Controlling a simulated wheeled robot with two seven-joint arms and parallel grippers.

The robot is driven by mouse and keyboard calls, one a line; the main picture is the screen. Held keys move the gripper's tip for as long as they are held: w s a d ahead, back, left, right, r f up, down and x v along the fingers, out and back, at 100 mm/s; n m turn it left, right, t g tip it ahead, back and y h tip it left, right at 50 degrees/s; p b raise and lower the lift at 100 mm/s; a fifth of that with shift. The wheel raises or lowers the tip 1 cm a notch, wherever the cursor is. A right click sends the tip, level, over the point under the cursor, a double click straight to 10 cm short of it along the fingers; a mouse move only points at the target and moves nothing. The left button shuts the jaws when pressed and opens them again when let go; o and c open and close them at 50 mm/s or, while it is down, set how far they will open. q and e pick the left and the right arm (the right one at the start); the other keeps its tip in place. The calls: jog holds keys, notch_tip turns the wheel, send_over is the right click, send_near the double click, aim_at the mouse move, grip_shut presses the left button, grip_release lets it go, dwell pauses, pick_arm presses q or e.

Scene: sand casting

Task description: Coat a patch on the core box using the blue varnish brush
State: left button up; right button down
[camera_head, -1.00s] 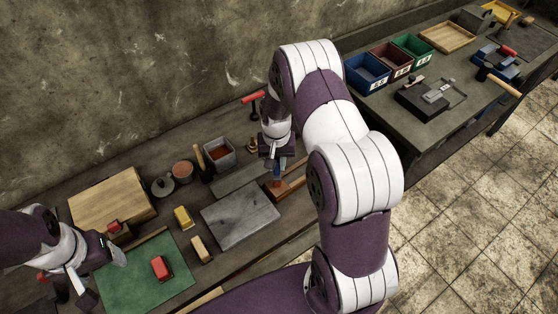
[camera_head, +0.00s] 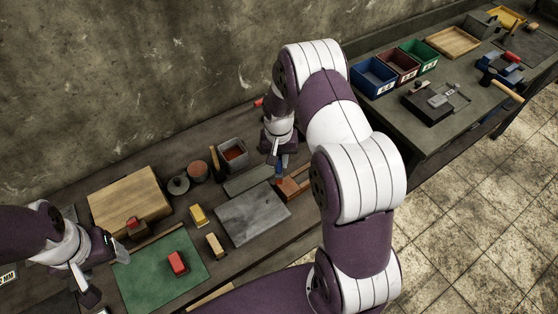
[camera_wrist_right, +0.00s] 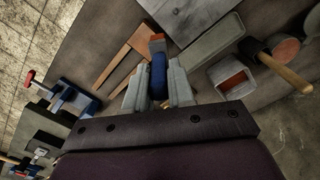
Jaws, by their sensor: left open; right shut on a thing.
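My right gripper (camera_head: 279,158) is shut on the blue varnish brush (camera_head: 279,169) above the back table. In the right wrist view the brush's blue handle (camera_wrist_right: 158,76) sits between the fingers, with an orange-brown end pointing away from me. My left gripper (camera_head: 104,270) is open and empty by the green mat's left edge.
A grey plate (camera_head: 253,216) lies in front of the brush. A grey tub with red contents (camera_head: 232,154) and an upright wooden-handled tool (camera_head: 215,162) stand left of my right gripper. Yellow (camera_head: 198,215) and red (camera_head: 177,262) blocks and a wooden board (camera_head: 128,197) are farther left.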

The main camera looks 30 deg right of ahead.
jog(key=shift+a+r+p, duration=0.2)
jog(key=shift+r+p, duration=0.35)
jog(key=shift+r, duration=0.55)
jog(key=shift+d, duration=0.1)
jog(key=shift+f, duration=0.1)
